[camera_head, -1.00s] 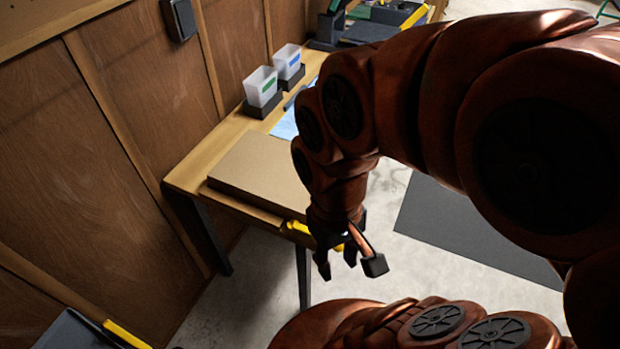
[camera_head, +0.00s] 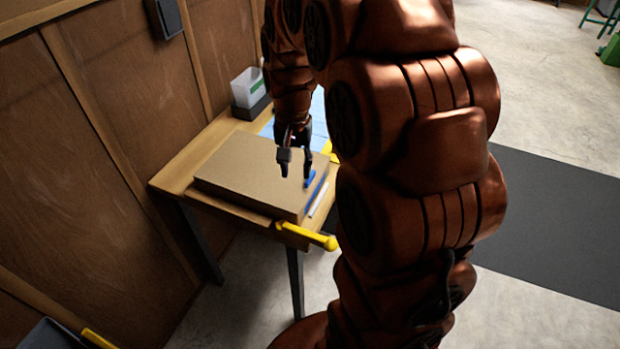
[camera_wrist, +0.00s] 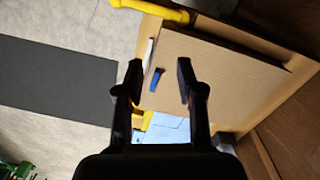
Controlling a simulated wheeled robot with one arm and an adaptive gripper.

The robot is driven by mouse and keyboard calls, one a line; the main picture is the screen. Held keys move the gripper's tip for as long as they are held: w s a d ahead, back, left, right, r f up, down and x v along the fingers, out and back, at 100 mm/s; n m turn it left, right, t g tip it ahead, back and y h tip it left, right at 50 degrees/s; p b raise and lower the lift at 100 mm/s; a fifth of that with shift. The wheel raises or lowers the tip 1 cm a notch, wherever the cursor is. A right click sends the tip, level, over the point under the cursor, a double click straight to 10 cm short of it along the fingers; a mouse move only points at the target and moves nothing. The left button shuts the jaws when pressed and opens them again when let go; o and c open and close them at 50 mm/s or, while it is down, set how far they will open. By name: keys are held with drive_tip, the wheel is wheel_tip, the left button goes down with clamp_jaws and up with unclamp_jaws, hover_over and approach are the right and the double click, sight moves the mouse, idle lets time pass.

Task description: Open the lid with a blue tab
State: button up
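The lid (camera_head: 240,169) is the flat top of a brown cardboard box lying on the wooden table. A small blue tab (camera_head: 310,179) sits at its right edge. In the wrist view the lid (camera_wrist: 225,65) fills the upper right, and the blue tab (camera_wrist: 156,79) shows between my fingers. My gripper (camera_head: 296,172) is over the right part of the box with its fingers apart and pointing down. It also shows in the wrist view (camera_wrist: 160,80), open and empty. I cannot tell how far above the lid the fingertips are.
A yellow bar (camera_head: 306,235) sticks out at the table's front corner. Blue paper (camera_head: 318,120) lies behind my gripper. A wooden wall (camera_head: 100,140) borders the left.

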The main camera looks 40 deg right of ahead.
drive_tip(key=w+d+f+m, duration=0.1)
drive_tip(key=w+d+f, duration=0.1)
drive_tip(key=d, duration=0.1)
drive_tip(key=w+d+f+m+b, duration=0.1)
drive_tip(key=w+d+f, duration=0.1)
drive_tip(key=w+d, duration=0.1)
drive_tip(key=w+d+f+m, duration=0.1)
drive_tip(key=w+d+f, duration=0.1)
drive_tip(key=d, duration=0.1)
drive_tip(key=shift+w+f+m+t+b, duration=0.2)
drive_tip(key=shift+f+m+t+b, duration=0.1)
drive_tip(key=shift+b, duration=0.05)
drive_tip(key=shift+d+f, duration=0.15)
drive_tip(key=shift+f+p, duration=1.3)
drive_tip(key=shift+f, duration=2.45)
clamp_jaws()
